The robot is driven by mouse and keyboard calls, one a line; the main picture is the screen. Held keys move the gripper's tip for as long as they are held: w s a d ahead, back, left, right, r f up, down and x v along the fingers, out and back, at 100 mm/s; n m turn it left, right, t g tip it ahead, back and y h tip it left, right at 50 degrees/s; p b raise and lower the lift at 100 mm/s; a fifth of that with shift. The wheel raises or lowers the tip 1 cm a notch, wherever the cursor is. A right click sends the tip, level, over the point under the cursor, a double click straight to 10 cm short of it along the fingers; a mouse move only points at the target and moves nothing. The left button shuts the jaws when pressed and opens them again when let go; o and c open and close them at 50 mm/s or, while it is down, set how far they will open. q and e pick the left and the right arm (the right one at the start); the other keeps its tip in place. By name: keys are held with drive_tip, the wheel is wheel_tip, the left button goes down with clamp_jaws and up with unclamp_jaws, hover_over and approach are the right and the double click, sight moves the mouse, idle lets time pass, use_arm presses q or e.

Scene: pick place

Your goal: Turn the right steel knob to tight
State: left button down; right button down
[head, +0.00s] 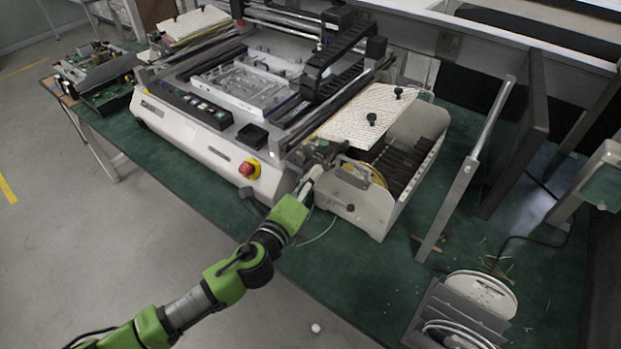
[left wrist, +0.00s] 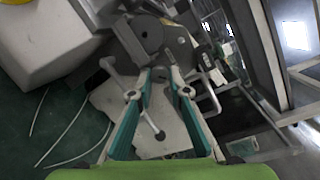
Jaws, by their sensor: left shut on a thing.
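My left gripper (head: 316,174) reaches from the lower left to the left side of the cream feeder unit (head: 377,213) at the machine's front right corner. In the left wrist view its green fingers (left wrist: 162,76) converge at a dark grey part with a round face (left wrist: 148,35). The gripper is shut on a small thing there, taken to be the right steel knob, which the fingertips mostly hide. I cannot tell how far the knob is turned. A thin metal lever with a ball end (left wrist: 158,132) shows between the fingers. My right gripper is not in view.
The large white machine (head: 190,135) with a red stop button (head: 249,169) stands left of the gripper. A perforated board (head: 365,108) with black knobs lies above the feeder. A slanted metal bar (head: 465,170) and a grey rack (head: 455,312) stand to the right on the green bench.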

use_arm(q)
drive_tip(key=c, duration=1.9)
unclamp_jaws()
drive_tip(key=shift+s, duration=0.1)
drive_tip(key=v, duration=1.1)
drive_tip(key=shift+s+a, duration=0.2)
drive_tip(key=shift+s, duration=0.15)
